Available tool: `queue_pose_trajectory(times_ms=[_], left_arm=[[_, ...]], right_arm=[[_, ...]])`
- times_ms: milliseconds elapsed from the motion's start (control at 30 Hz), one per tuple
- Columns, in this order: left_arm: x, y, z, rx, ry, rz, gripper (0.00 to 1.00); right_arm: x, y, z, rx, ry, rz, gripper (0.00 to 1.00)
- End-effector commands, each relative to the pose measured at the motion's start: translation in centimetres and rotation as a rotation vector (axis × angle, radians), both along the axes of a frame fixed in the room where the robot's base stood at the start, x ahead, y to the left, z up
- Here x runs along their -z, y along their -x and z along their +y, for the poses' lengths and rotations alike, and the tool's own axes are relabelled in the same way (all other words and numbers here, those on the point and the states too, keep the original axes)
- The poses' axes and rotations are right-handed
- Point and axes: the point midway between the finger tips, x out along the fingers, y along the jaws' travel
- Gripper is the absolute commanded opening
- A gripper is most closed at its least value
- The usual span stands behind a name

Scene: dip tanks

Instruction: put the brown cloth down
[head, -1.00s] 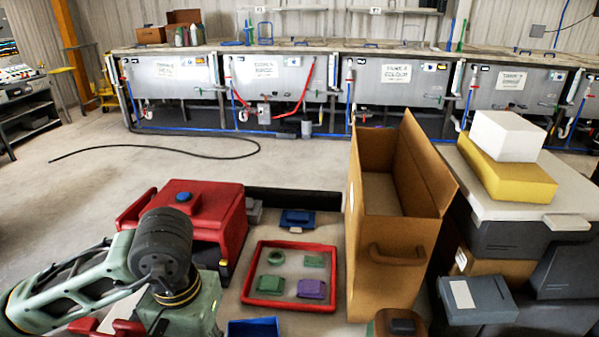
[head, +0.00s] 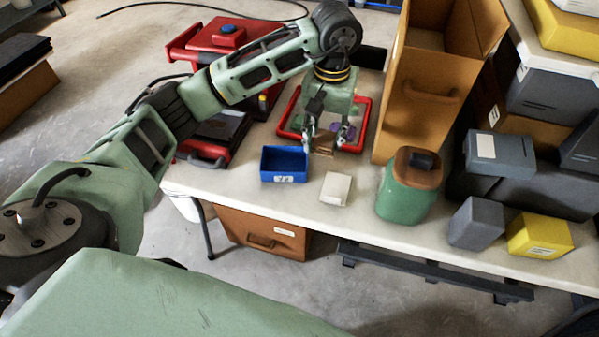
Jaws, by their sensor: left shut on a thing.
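My left gripper (head: 325,141) reaches in from the left and points down at the front part of the red tray (head: 362,122). It is shut on the brown cloth (head: 323,147), a small brown piece between its fingertips. The cloth looks low, at or just above the tray's front side; I cannot tell whether it touches. A purple item (head: 343,130) in the tray shows partly behind the fingers. The gripper hides much of the tray. My right gripper is not in view.
A blue bin (head: 284,164) and a white box (head: 336,189) stand in front of the tray on the pale table (head: 300,200). A green canister (head: 405,196) and a tall brown box (head: 412,128) stand to the right. Red cases (head: 212,135) are on the left.

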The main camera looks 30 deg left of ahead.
Motion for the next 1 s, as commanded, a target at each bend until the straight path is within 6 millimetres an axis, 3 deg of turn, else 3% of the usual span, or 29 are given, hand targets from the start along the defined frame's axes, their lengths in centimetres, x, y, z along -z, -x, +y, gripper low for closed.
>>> queue_pose_trajectory(times_ms=[267, 500, 733, 1000], left_arm=[[3.4, 0.2, 6.1, -0.009, -0.002, 0.008, 0.15], [6.0, 0.1, 10.3, -0.005, -0.001, 0.003, 0.15], [7.2, 0.1, 11.2, -0.002, 0.000, 0.002, 0.15], [10.5, 0.1, 11.2, -0.002, -0.001, 0.001, 0.15]], right_arm=[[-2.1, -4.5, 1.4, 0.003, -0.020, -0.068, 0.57], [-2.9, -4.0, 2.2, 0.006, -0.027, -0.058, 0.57], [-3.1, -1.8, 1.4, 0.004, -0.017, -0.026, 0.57], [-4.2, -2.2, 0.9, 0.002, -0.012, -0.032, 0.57]])
